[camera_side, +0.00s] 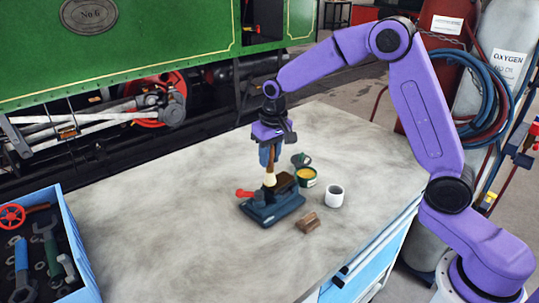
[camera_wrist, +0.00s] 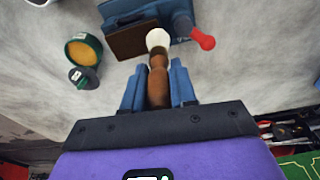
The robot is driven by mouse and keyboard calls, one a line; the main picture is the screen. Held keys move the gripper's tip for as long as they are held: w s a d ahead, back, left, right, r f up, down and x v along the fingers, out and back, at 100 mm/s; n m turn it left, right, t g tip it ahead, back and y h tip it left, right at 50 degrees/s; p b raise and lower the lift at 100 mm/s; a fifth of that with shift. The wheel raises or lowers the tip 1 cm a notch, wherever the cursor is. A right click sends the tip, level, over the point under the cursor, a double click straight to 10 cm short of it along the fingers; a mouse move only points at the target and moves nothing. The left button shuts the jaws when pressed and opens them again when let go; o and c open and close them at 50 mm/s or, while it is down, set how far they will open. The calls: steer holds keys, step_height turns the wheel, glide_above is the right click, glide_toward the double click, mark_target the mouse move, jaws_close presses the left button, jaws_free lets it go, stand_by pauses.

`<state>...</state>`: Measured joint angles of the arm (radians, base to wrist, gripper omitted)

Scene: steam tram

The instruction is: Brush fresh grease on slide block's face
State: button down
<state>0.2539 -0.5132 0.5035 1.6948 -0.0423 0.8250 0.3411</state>
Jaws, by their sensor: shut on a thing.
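My gripper (camera_side: 268,150) is shut on the wooden handle of a brush and holds it bristles down. In the wrist view the brush (camera_wrist: 158,80) lies between the two blue fingers (camera_wrist: 158,88), with its pale bristle tip at the slide block. The slide block (camera_side: 286,182) is a dark brown piece held in a blue vise (camera_side: 270,212) with a red handle. The block also shows in the wrist view (camera_wrist: 130,40). I cannot tell whether the bristles touch its face. An open green tin of yellow grease (camera_side: 306,175) stands just behind and right of the vise.
A white cup (camera_side: 334,196) and a brown wooden piece (camera_side: 308,222) stand right of the vise. The tin's lid (camera_side: 300,160) is beside the tin. A blue tool tray (camera_side: 62,215) is at the left. The bench (camera_side: 160,200) between is clear.

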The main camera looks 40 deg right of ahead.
steer(key=shift+f, duration=0.55)
stand_by(2.3)
steer(key=shift+d, duration=0.1)
steer(key=shift+d, duration=0.9)
steer(key=shift+d, duration=0.15)
steer(key=shift+d, duration=0.8)
steer(key=shift+d, duration=0.1)
steer(key=shift+w+d, duration=0.1)
steer(key=shift+d, duration=0.7)
steer(key=shift+d, duration=0.15)
steer(key=shift+d, duration=0.8)
